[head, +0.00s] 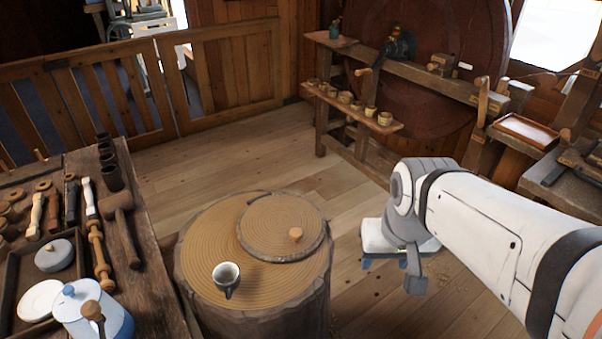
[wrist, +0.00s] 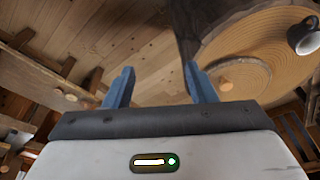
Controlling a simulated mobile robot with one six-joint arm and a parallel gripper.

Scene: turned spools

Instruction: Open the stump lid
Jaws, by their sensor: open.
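The wooden stump (head: 200,245) stands in the middle of the head view, with a ringed top. Its round lid (head: 270,213) lies flat on the back right of that top, looking closed. A small pale wooden knob (head: 296,234) sits near the lid's front right edge. In the wrist view the lid (wrist: 245,72) and knob (wrist: 226,87) show just right of the right finger. My gripper (head: 385,264) hangs to the right of the stump, apart from the lid. In the wrist view its two blue fingers (wrist: 158,80) are spread with nothing between them.
A dark mug (head: 228,290) stands on the stump's front left, beside the lid. A workbench (head: 150,250) at left holds a mallet (head: 120,215), spools and a blue-white pot (head: 92,315). A shelf (head: 350,110) with small cups stands behind. Bare floor lies between.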

